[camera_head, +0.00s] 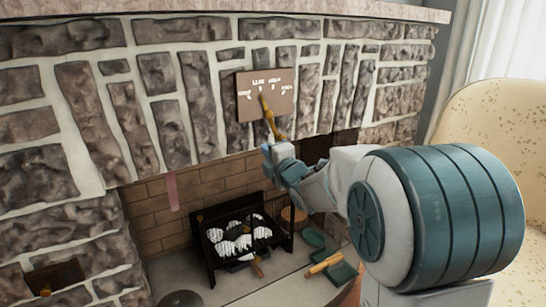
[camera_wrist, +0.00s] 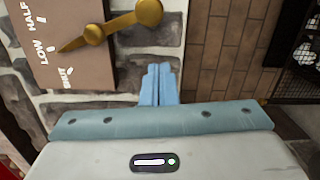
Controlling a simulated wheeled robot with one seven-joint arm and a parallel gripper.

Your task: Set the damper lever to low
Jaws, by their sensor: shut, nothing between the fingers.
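The damper plate (camera_head: 249,108) is a brown square on the stone chimney face, and it also shows in the wrist view (camera_wrist: 70,78). It carries white words; SHUT, LOW and HALF are readable in the wrist view. The brass damper lever (camera_head: 266,106) turns on a round hub. Its thin pointer tip lies close beside the word LOW, on the side toward SHUT, in the wrist view (camera_wrist: 93,34). Its handle hangs down toward my gripper. My gripper (camera_wrist: 158,70) is shut and empty, with its blue fingertips apart from the rounded handle end.
A speckled armchair (camera_head: 495,135) stands at the right. Stone wall surrounds the plate.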

